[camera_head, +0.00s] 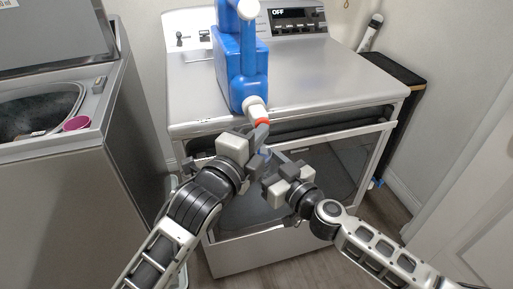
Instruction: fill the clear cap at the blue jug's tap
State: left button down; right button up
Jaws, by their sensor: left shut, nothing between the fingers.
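The blue jug (238,70) stands on top of the white dryer, near its front edge. Its white tap (254,104) with a red ring sticks out over that edge. My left gripper (260,137) is shut and empty, with its fingertips just under the tap. My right gripper (272,163) is just below and to the right of it, fingers pointing up towards the tap. A small pale bluish patch shows between the two grippers; it may be the clear cap, but the fingers cover most of it. I cannot tell whether the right fingers hold it.
The dryer (320,70) has its front door open below the arms. The open topload washer (60,170) stands at the left, with a pink cup (76,123) on its rim. A narrow black shelf (394,68) and wall are at the right.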

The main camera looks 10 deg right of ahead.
jog(key=shift+w+a, duration=0.1)
pick_arm(q)
jog(key=s+d+v, duration=0.1)
jog(key=d+v, duration=0.1)
jog(key=v, duration=1)
jog(key=shift+s+a, duration=0.35)
jog(key=shift+s, duration=0.35)
jog(key=v, duration=0.7)
jog(key=shift+s+a, duration=0.15)
